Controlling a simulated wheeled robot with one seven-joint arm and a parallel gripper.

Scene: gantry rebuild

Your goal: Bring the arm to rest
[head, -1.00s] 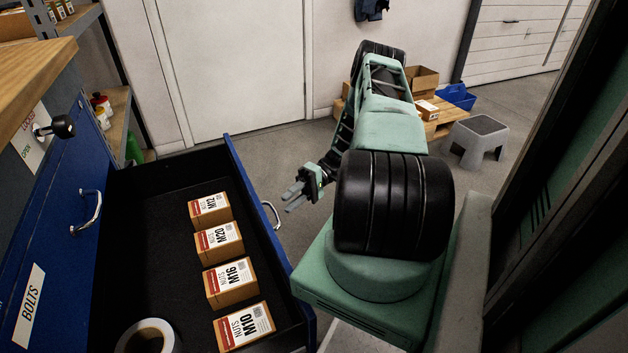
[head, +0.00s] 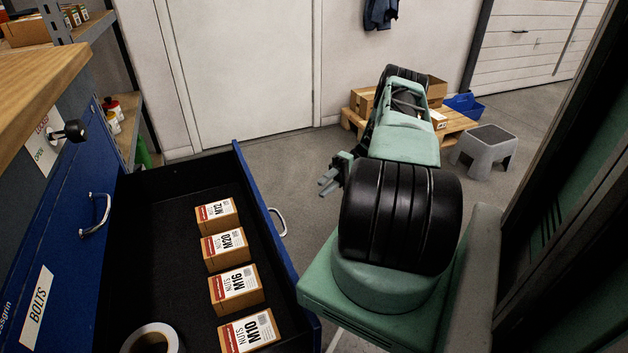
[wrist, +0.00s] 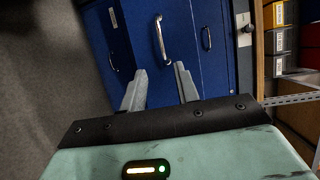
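My gripper (head: 328,181) is out beyond the open drawer in the head view, to the right of the drawer's handle and close beside my folded arm. In the wrist view my gripper's two grey fingers (wrist: 160,90) stand apart with nothing between them, pointing toward a blue cabinet front (wrist: 150,40) with silver handles. Part of the wrist is hidden behind the large black joint.
An open blue drawer (head: 262,215) holds several nut boxes (head: 232,290) and a tape roll (head: 152,337). A grey step stool (head: 485,148) and a wooden pallet (head: 458,123) with cardboard boxes stand behind my arm. Bare floor (head: 290,155) lies between drawer and door.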

